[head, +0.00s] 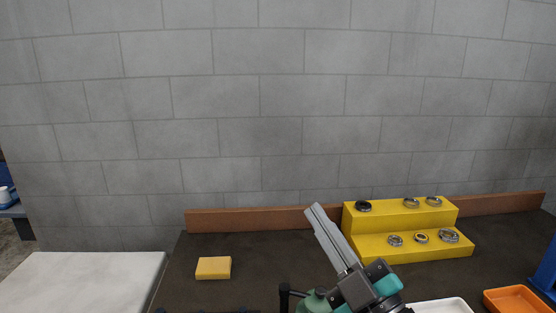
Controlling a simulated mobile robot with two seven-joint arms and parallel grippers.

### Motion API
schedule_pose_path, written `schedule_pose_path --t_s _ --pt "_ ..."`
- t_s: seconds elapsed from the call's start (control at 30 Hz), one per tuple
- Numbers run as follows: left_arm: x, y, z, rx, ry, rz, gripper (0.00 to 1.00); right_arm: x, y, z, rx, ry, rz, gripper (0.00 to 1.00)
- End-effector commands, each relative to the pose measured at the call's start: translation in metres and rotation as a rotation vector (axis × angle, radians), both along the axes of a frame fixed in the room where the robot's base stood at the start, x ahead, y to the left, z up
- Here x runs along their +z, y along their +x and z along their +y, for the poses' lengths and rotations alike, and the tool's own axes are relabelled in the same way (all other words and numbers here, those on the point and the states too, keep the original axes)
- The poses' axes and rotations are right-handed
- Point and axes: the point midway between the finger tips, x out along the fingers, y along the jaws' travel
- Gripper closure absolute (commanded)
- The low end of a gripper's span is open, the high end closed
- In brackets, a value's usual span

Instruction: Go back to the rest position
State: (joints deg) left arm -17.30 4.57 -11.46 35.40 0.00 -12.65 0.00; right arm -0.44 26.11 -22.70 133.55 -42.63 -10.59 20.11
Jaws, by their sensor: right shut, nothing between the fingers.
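My right gripper (315,210) shows in the head view, rising from the bottom right of centre. Its long grey fingers point up and to the left and are shut with nothing between them. The fingertips stand in front of the brown board and the wall, left of the yellow stepped stand (365,246). My left gripper is not in view.
Several metal rings and a dark ring (363,206) sit on the stand. A yellow block (213,268) lies on the dark table (260,258). A white tray (440,306), an orange tray (510,299) and a green object (313,303) are at the bottom.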

Motion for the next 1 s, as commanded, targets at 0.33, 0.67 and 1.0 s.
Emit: schedule_pose_path --t_s 0.33,0.67,1.0 --pt "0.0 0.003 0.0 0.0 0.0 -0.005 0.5 -0.161 -0.005 -0.095 -0.433 0.244 0.742 1.0" --pt "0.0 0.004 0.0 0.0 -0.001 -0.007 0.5 -0.298 -0.123 -0.111 -0.609 0.264 1.454 1.0" --pt "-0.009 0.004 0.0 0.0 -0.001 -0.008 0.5 -0.373 -0.196 -0.099 -0.617 0.218 1.814 1.0"
